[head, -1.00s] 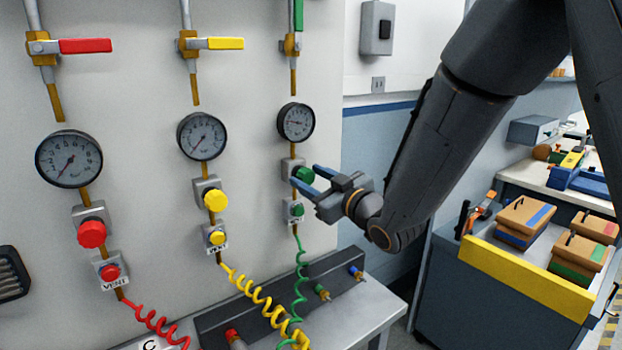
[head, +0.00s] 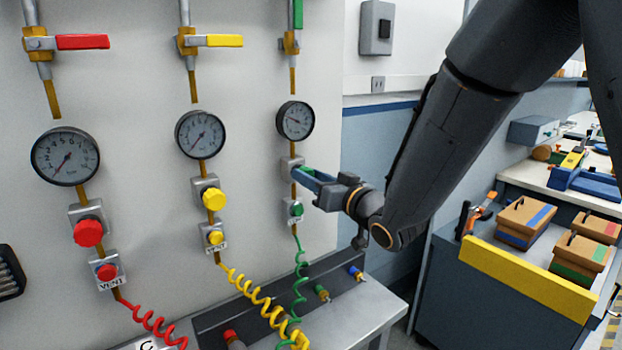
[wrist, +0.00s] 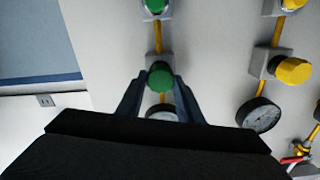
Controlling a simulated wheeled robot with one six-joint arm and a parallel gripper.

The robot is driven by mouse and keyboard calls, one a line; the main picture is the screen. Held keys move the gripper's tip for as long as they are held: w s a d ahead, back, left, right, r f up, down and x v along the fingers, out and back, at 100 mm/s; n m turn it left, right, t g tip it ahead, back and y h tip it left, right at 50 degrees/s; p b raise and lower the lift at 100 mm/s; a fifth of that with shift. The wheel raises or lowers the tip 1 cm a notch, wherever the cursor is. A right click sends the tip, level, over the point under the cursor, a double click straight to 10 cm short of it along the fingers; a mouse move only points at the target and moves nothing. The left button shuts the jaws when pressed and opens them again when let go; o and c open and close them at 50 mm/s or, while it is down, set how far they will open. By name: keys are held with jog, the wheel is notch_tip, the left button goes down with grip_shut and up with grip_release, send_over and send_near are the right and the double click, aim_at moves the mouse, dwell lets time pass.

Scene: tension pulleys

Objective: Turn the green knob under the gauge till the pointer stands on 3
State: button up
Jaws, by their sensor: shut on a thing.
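The green knob (wrist: 160,76) shows between the two blue fingers of my gripper (wrist: 160,92) in the wrist view. My gripper is shut on it, and in the head view the fingers (head: 312,176) hide most of the knob. The gauge (head: 295,120) above it has a white dial and dark rim. Its pointer lies toward the upper left of the dial, but the numbers are too small to read. In the wrist view my gripper hides part of this gauge (wrist: 162,113).
A smaller green vent knob (head: 296,209) sits just below, with a green coiled hose (head: 300,275). The yellow knob (head: 213,198) and red knob (head: 88,232) stand to the left under their own gauges. A green-handled valve (head: 298,14) is above. Free room lies to the right of the panel.

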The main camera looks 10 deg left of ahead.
jog(key=o, duration=1.1)
jog(key=shift+d, duration=0.1)
jog(key=b+v, duration=0.2)
jog(key=v, duration=0.5)
jog(key=shift+s+d, duration=0.25)
